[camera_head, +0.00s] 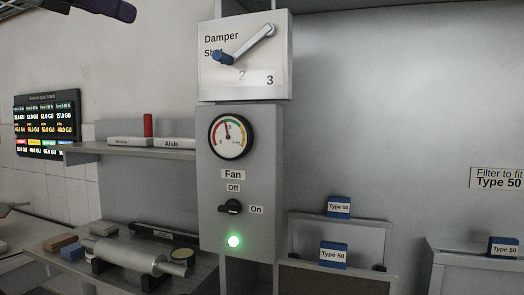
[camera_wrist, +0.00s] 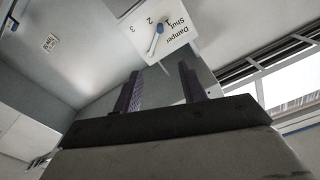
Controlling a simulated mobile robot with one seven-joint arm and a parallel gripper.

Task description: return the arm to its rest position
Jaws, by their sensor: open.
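My gripper (camera_wrist: 160,90) shows in the wrist view with its two dark purple fingers spread apart and nothing between them. In the head view a dark purple part of my arm enters at the top left corner, well apart from the panels. The white damper panel (camera_head: 215,87) carries a silver lever (camera_head: 248,45) with a blue end over the word "Shut"; the panel also shows upside down beyond my fingers in the wrist view (camera_wrist: 175,50).
Below is a grey fan box (camera_head: 265,150) with a gauge (camera_head: 230,136), a black knob (camera_head: 232,207) and a lit green lamp (camera_head: 234,241). A shelf (camera_head: 95,149) and a cluttered bench lie left. Several blue "Type 50" blocks (camera_head: 339,207) stand right. Air around my gripper looks clear.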

